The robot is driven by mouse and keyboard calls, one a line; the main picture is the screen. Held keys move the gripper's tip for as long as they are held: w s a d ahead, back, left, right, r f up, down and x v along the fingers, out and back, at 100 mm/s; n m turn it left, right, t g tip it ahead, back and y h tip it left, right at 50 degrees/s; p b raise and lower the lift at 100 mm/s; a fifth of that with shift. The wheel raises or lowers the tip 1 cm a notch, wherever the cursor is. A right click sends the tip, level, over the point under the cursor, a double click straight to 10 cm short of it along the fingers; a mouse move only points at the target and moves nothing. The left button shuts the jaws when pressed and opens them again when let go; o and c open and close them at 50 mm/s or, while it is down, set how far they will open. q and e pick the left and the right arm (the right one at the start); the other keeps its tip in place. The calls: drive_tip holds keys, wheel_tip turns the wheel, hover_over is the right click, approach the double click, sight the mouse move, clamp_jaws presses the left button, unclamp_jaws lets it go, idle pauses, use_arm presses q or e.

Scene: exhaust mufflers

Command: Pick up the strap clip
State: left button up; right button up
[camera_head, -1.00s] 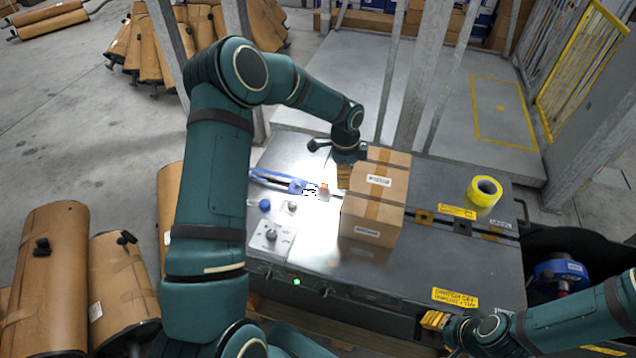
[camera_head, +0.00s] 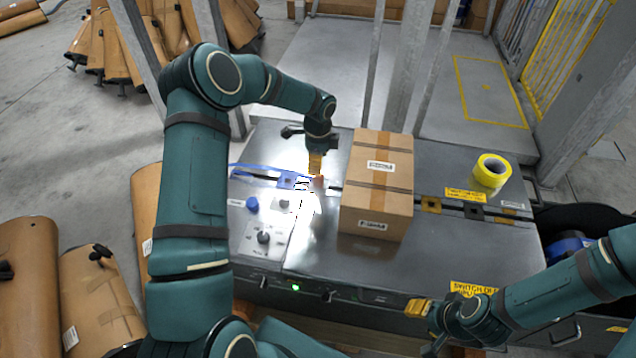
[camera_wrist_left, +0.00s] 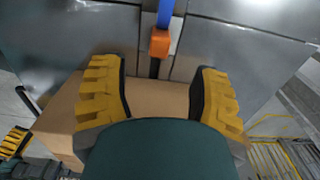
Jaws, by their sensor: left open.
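A small orange block, which looks like the strap clip (camera_wrist_left: 160,42), sits at the end of a blue strap in the left wrist view. In the head view the orange clip (camera_head: 319,181) shows small on the metal bench, just below my left gripper's fingers and left of the cardboard box. My left gripper (camera_head: 315,163) is open and points down. In the wrist view its yellow fingers (camera_wrist_left: 158,95) stand apart, with the clip beyond the gap between them and nothing held. My right gripper (camera_head: 418,308) is low at the bench's front edge; its finger opening is unclear.
The cardboard box (camera_head: 376,189) stands close to the right of my left gripper. A yellow tape roll (camera_head: 489,171) lies farther right on the bench (camera_head: 450,245). A blue knob (camera_head: 252,204) and a control plate (camera_head: 264,240) are at left. Metal posts rise behind.

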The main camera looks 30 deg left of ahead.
sight(318, 179)
use_arm(q)
wheel_tip(318, 179, down, 8)
drive_tip(key=shift+f+b, duration=0.1)
drive_tip(key=shift+b, duration=0.75)
drive_tip(key=shift+c, duration=0.2)
clamp_jaws()
